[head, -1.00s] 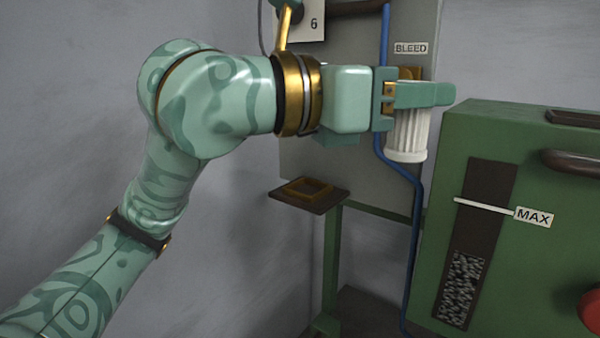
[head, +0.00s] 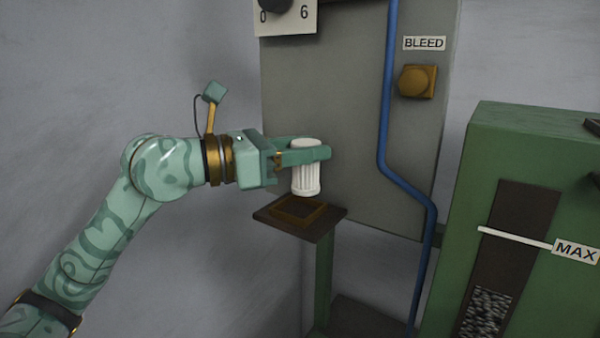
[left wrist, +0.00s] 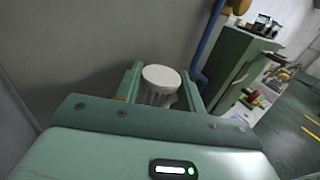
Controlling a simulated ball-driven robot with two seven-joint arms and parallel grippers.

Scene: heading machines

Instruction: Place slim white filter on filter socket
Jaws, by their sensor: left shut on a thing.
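The slim white filter (head: 306,178) is a ribbed white cylinder, held upright in my left gripper (head: 305,154). The gripper is shut on its upper part. In the left wrist view the filter's round top (left wrist: 161,77) shows between the two fingers. The filter socket (head: 299,209) is a square brass-coloured frame on a dark plate on a green post. The filter hangs above the socket, and its lower end appears clear of the frame. My right gripper is not in view.
A grey panel (head: 340,110) stands behind the socket, with a blue pipe (head: 384,100) and a brass knob (head: 416,81) under a BLEED label. A green machine (head: 520,160) with a MAX mark stands at the right. Grey wall lies at the left.

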